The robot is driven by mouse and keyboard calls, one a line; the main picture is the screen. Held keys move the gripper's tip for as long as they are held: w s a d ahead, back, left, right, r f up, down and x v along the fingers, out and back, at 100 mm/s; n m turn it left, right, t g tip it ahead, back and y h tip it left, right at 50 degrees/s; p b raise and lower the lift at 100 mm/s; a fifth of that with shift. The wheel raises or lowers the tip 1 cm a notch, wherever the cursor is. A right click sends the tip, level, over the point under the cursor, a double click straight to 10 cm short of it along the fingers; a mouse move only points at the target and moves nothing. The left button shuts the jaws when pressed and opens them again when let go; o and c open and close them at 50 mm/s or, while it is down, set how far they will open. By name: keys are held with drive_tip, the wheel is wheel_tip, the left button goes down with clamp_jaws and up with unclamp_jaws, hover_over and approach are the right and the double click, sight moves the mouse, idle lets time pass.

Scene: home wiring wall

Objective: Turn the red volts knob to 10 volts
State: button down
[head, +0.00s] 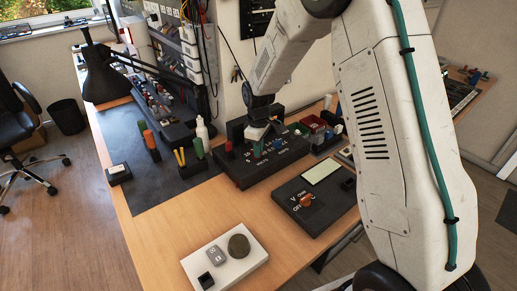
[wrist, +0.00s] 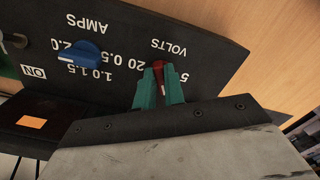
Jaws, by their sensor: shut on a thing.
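The red volts knob (wrist: 158,72) is on a black panel (wrist: 215,60), which appears upside down in the wrist view. My gripper (wrist: 158,90) has its green fingers shut on the knob, one on each side. VOLTS is printed beyond the knob; a 5 shows on its right and a 20 on its left. The marks between them are hidden behind my gripper, so I cannot read the setting. In the head view, my gripper (head: 257,150) is down on the black unit (head: 238,178), and its fingers hide the knob.
A blue amps knob (wrist: 88,53) sits beside the red one, also visible in the head view (head: 277,144). A black meter with an orange knob (head: 305,200) lies in front right. A white box with a round dial (head: 239,246) stands nearer. Bare wood separates them.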

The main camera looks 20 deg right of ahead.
drive_tip(key=shift+w+r, duration=0.1)
drive_tip(key=c, duration=1.5)
unclamp_jaws()
wheel_tip(320, 180, up, 8)
drive_tip(key=shift+f, duration=0.1)
drive_tip(key=s+d+r+m, duration=0.1)
drive_tip(key=s+r+m, duration=0.2)
drive_tip(key=s, duration=0.9)
drive_tip(key=s+d+r+m+t, duration=0.1)
drive_tip(key=s+r+m, duration=0.2)
drive_tip(key=s+r, duration=0.5)
drive_tip(key=s+d+r+m, duration=0.1)
drive_tip(key=s+r+m, duration=0.2)
drive_tip(key=s, duration=1.5)
wheel_tip(320, 180, up, 3)
drive_tip(key=shift+s+d+f+m, duration=0.1)
drive_tip(key=shift+s+m, duration=0.05)
drive_tip(key=shift+m, duration=0.15)
